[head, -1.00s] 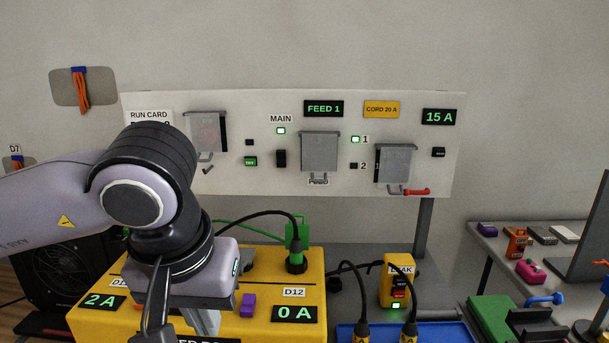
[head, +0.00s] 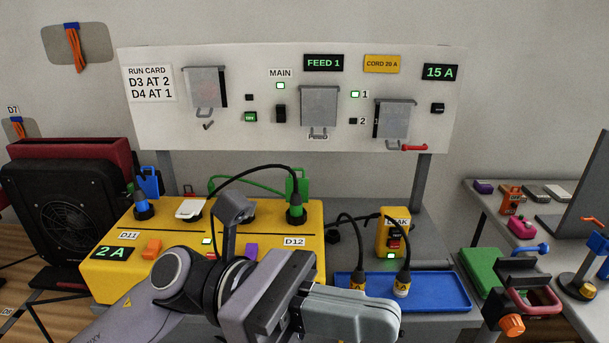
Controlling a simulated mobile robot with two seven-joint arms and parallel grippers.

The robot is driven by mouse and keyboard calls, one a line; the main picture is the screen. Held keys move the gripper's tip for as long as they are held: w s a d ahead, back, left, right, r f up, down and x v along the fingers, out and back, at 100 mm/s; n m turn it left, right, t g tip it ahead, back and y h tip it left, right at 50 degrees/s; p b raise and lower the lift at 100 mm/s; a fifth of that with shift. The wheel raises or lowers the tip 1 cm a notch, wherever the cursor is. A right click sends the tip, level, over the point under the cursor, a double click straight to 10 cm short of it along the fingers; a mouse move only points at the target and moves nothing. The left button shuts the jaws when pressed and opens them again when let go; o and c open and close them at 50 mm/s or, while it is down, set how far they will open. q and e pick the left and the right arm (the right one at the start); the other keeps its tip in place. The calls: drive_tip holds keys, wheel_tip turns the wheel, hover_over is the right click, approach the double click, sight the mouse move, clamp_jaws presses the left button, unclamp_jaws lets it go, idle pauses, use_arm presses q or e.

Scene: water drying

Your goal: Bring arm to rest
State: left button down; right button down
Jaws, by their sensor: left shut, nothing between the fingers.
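My left arm comes in from the lower left, low in front of the yellow power box (head: 100,285). My left gripper (head: 385,318) points to the right, its fingers shut and empty. It is in front of the blue tray (head: 455,303) in the picture and appears to touch nothing. The arm hides the lower front of the yellow box and part of its right display. My right gripper is not in view.
Two yellow plugs stand at the blue tray, below the LEAK unit (head: 393,240). A black fan (head: 60,222) is left. The switch panel (head: 240,125) is clear of my arm.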

use_arm(q)
drive_tip(key=w+a+f+n+t+h, duration=0.1)
drive_tip(key=w+a+n+t+h, duration=0.15)
drive_tip(key=w+n+t, duration=0.5)
drive_tip(key=w+a+f+n+t+h, duration=0.25)
drive_tip(key=n+t, duration=0.65)
drive_tip(key=n, duration=0.6)
drive_tip(key=w+a+f+n+t+y, duration=0.4)
drive_tip(key=a+f+n+t+y, duration=0.45)
drive_tip(key=n, duration=0.85)
drive_tip(key=s+a+f+n+g+y, duration=0.2)
drive_tip(key=s+a+f+n+y, duration=0.1)
drive_tip(key=f, duration=0.6)
drive_tip(key=s+a+f+n+g+y, duration=0.2)
drive_tip(key=s+a+f+n+y, duration=0.2)
drive_tip(key=f, duration=0.6)
drive_tip(key=s+a+f+n+g+y+p, duration=0.1)
drive_tip(key=s+a+f+n+g+y, duration=0.2)
drive_tip(key=s+f+n+y, duration=0.3)
wheel_tip(320, 180, down, 4)
drive_tip(key=a+n, duration=0.1)
drive_tip(key=n, duration=0.2)
drive_tip(key=shift+s+a+f, duration=0.15)
drive_tip(key=shift+s, duration=0.2)
